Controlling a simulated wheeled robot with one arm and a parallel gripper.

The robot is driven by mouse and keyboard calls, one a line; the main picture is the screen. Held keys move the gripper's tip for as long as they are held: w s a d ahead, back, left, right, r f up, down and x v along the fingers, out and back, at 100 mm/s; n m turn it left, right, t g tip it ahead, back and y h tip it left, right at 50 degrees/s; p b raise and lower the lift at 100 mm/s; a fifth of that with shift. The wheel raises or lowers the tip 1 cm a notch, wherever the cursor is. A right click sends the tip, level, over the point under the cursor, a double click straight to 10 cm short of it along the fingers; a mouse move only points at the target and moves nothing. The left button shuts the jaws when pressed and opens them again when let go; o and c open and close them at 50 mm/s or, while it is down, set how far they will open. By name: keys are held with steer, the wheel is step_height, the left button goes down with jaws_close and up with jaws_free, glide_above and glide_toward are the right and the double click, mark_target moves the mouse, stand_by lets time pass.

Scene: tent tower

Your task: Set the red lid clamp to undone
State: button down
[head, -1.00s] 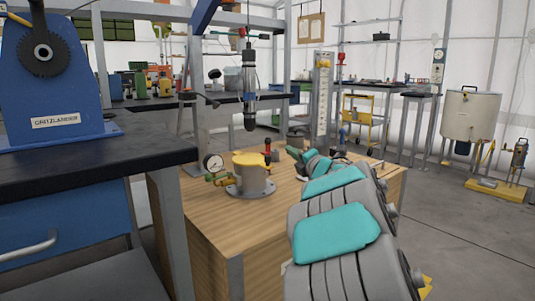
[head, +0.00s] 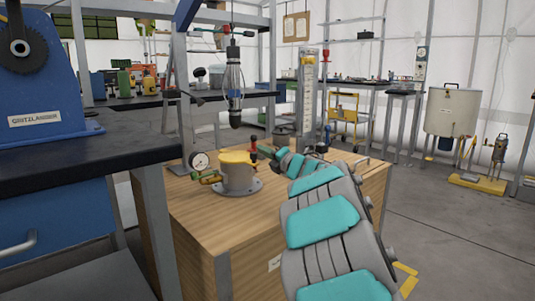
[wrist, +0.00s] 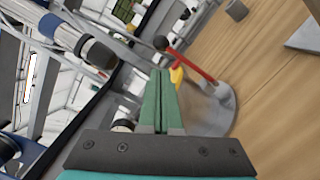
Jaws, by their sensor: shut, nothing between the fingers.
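The red lid clamp (head: 253,151) stands upright at the right side of the yellow-lidded pot (head: 238,176) on the wooden bench. In the wrist view the clamp (wrist: 190,65) is a red bar with a dark ball at its end, just beyond and right of my fingertips. The yellow lid (wrist: 177,76) shows partly behind my fingers. My gripper (wrist: 160,74) has its green fingers together and empty. I cannot tell whether it touches the clamp. In the head view my arm reaches in from the right, and the fingers are small beside the clamp.
A pressure gauge (head: 199,161) and green-handled valve stand left of the pot. A dark tool (head: 234,85) hangs above and behind it. The dark-topped bench (head: 90,160) with a blue machine (head: 35,85) is at left. The wooden bench top (head: 205,215) is clear in front.

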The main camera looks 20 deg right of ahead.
mark_target(254, 145)
steer(key=shift+x, duration=2.9)
steer(key=shift+r, duration=0.1)
